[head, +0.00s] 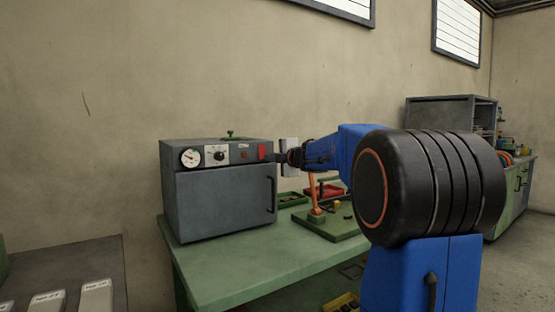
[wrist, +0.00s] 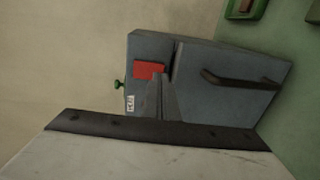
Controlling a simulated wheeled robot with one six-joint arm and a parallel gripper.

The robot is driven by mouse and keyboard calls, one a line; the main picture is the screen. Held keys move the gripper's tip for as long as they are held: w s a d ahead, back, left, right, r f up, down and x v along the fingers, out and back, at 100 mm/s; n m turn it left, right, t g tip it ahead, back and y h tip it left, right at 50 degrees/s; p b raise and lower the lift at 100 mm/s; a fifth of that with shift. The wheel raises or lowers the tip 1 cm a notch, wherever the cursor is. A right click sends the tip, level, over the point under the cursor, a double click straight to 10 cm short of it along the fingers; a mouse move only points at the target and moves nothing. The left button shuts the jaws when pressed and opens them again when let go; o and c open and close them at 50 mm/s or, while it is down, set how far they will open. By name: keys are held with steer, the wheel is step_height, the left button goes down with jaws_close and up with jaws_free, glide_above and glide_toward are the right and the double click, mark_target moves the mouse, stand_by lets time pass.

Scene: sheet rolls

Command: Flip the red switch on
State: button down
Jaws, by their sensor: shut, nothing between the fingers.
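The red switch (head: 264,152) is on the top right of the front panel of a grey oven-like box (head: 220,205) on a green table. My gripper (head: 277,157) is shut and empty, just right of the switch in the head view. In the wrist view my gripper (wrist: 159,82) points at the switch and overlaps its lower edge. I cannot tell whether it touches the switch. The switch's exact position is too small to read.
The box's front has a gauge (head: 190,158), a knob (head: 219,154) and a door handle (head: 272,195). A green knob (head: 230,133) is on top.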

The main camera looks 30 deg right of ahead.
mark_target(262, 152)
steer(key=shift+w+f, duration=0.1)
steer(key=shift+w, duration=1.1)
steer(key=shift+w+f, duration=0.15)
steer(key=shift+w, duration=0.05)
steer(key=shift+s, duration=0.1)
